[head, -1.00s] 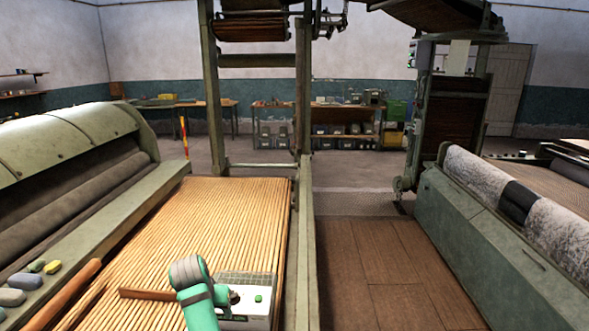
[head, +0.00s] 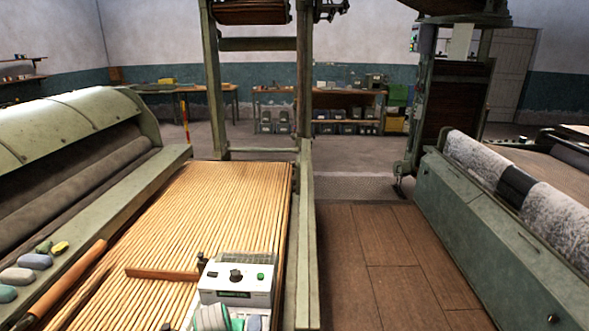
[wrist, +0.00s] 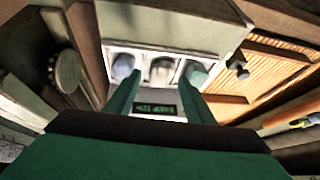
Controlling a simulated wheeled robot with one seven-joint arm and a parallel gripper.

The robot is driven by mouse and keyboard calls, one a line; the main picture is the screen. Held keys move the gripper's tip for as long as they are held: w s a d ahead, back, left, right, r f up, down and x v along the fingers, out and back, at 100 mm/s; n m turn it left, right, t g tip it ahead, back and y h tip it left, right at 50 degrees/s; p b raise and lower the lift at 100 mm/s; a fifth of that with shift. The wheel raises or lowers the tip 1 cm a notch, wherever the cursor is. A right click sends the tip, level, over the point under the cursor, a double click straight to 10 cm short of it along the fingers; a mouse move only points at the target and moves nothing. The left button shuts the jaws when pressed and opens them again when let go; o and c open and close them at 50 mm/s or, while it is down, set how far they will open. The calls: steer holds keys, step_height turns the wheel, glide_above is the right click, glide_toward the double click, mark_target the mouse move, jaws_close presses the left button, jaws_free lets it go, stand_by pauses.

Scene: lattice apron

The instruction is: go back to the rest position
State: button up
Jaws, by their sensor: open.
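My gripper (wrist: 160,84) shows in the wrist view as two teal fingers, spread apart with nothing held between them. Beyond the fingers is a white unit (wrist: 222,42) with three rounded pieces or knobs in a row and a small lit green display. Whether the fingers touch it I cannot tell. The fingertips are hidden there.
The slatted wooden apron (head: 215,205) stretches ahead, with a wooden bar (head: 160,274) lying on it. Several coloured lumps (head: 35,262) lie on the left ledge beside a wooden rod (head: 70,280). A green machine (head: 470,230) stands right. The plank floor (head: 385,250) between is clear.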

steer(key=s+d+f+t+y, duration=0.1)
steer(key=s+d+f+t, duration=0.1)
steer(key=s+d+f, duration=0.35)
steer(key=s+d+f+t, duration=0.1)
steer(key=s+d+f, duration=0.1)
steer(key=s+f, duration=0.7)
steer(key=s+d+r+t, duration=0.1)
steer(key=s+d+r, duration=0.15)
steer(key=s, duration=0.55)
steer(key=s+d+r+t, duration=0.15)
steer(key=s+d, duration=0.25)
steer(key=s, duration=0.4)
steer(key=s+d+r+t+h, duration=0.1)
steer(key=s+d+r+t, duration=0.1)
steer(key=s+r, duration=0.6)
steer(key=s+d+r+t+h, duration=0.1)
steer(key=s+d+r+t, duration=0.1)
steer(key=s+d+r, duration=0.3)
steer(key=s+r, duration=0.4)
steer(key=s, duration=0.1)
steer(key=shift+d+r, duration=0.15)
steer(key=shift+r, duration=0.05)
jaws_close()
